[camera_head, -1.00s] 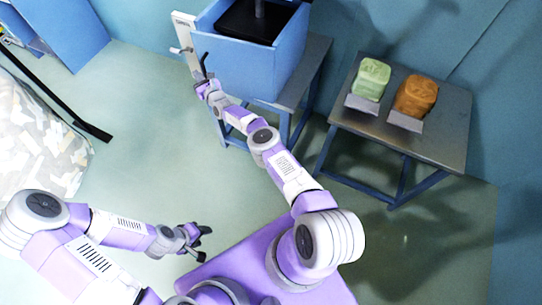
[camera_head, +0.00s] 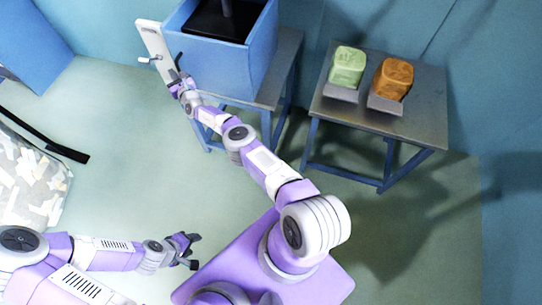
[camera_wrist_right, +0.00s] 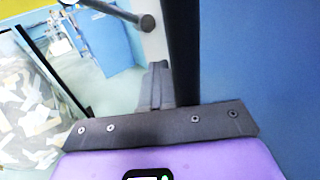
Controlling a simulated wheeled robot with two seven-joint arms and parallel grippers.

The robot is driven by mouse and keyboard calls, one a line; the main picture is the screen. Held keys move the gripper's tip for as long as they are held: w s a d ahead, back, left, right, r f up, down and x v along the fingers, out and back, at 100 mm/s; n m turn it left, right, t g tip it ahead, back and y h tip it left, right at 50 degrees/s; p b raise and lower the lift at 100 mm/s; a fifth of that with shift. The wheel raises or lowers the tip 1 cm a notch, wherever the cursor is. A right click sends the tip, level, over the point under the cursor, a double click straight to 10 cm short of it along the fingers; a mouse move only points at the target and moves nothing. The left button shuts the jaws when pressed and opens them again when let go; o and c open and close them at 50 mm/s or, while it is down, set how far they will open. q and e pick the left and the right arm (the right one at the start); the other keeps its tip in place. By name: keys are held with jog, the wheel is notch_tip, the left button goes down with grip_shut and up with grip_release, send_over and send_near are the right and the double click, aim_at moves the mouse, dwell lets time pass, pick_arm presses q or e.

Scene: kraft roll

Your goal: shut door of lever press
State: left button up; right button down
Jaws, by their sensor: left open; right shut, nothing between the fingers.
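The lever press (camera_head: 225,65) is a blue box with a dark plate and post on top, standing on a blue-legged table. Its door (camera_head: 153,42) is a pale panel at the box's left side, standing ajar, with a grey bar handle (camera_head: 149,60). My right gripper (camera_head: 177,64) is shut and empty beside the door and the box's left corner; contact cannot be told. In the right wrist view its fingers (camera_wrist_right: 157,85) are together beside a dark upright edge and a blue surface, with a round-ended bar (camera_wrist_right: 147,22) above. My left gripper (camera_head: 193,250) is open and empty, low over the floor.
A second table (camera_head: 420,128) to the right carries a green block (camera_head: 347,66) and a brown block (camera_head: 393,78) on grey holders. A patterned pale bundle (camera_head: 30,180) lies at the left. Open floor lies between it and the press table.

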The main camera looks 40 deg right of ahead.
jog(key=shift+d+r+h, duration=0.25)
jog(key=shift+d+h, duration=0.15)
jog(key=shift+d, duration=0.6)
jog(key=s+a+p, duration=0.3)
jog(key=a+p, duration=0.2)
jog(key=a, duration=0.2)
jog(key=s+a+p, duration=0.4)
jog(key=a+p, duration=0.2)
jog(key=a, duration=0.1)
jog(key=shift+f+y, duration=0.25)
jog(key=shift+y, duration=0.15)
